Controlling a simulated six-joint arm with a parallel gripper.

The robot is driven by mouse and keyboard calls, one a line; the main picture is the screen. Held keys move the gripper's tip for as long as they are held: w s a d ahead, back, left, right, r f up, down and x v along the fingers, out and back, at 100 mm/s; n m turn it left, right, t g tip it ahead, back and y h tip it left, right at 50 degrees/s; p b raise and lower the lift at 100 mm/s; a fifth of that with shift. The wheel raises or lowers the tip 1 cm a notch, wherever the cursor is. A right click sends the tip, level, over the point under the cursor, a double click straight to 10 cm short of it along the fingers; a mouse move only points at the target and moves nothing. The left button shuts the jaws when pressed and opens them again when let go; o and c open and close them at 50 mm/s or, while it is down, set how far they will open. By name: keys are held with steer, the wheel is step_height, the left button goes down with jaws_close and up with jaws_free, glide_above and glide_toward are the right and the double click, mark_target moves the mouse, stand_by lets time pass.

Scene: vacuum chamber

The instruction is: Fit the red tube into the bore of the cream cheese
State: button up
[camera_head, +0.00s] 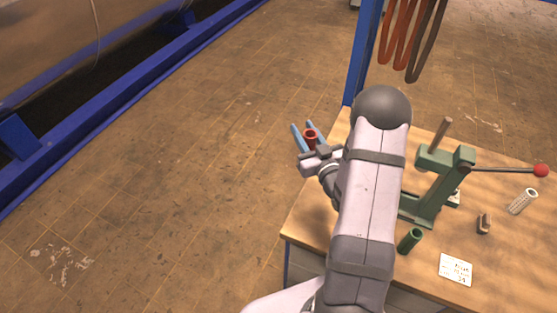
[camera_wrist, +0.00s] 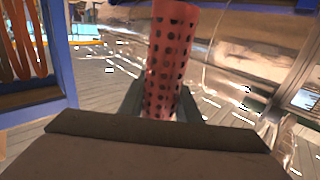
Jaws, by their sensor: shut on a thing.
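The red tube (camera_head: 310,134) is held in my gripper (camera_head: 308,141), off the left side of the bench. In the wrist view the tube (camera_wrist: 172,50) is covered with round holes. It stands up between the two dark fingers of my gripper (camera_wrist: 160,101), leaning slightly to the right, with its top cut off by the frame. My gripper is shut on the tube's lower part. I cannot make out the cream cheese or its bore in either view; my arm hides part of the bench.
The wooden bench (camera_head: 310,225) carries a green press (camera_head: 432,190) with a red-knobbed lever (camera_head: 510,170), a green tube (camera_head: 409,240), a white perforated tube (camera_head: 522,201), a small brown block (camera_head: 483,223) and a white card (camera_head: 455,269). A blue post (camera_head: 362,55) stands behind. Open floor lies left.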

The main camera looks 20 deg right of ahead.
steer(key=d+r+m+g+h, duration=0.1)
steer(key=d+r+m+h, duration=0.2)
steer(key=d+m+h, duration=0.55)
steer(key=s+d+f+m+g+h, duration=0.1)
steer(key=s+d+g+h, duration=0.3)
steer(key=d, duration=0.4)
steer(key=s+d+f+m+g+h, duration=0.1)
steer(key=s+d+m+g+h, duration=0.2)
steer(key=d, duration=0.6)
steer(key=s+g+h, duration=0.1)
steer(key=s+g, duration=0.1)
steer(key=s, duration=0.1)
steer(key=shift+s+d+f, duration=0.15)
steer(key=shift+s+f, duration=0.05)
steer(key=shift+f, duration=0.15)
steer(key=shift+f+m+b, duration=0.1)
steer(key=shift+m+b, duration=0.15)
steer(key=shift+b, duration=0.1)
step_height(320, 180, down, 6)
steer(key=b, duration=0.5)
steer(key=shift+r, duration=0.25)
steer(key=shift+b, duration=0.8)
steer(key=shift+f, duration=0.15)
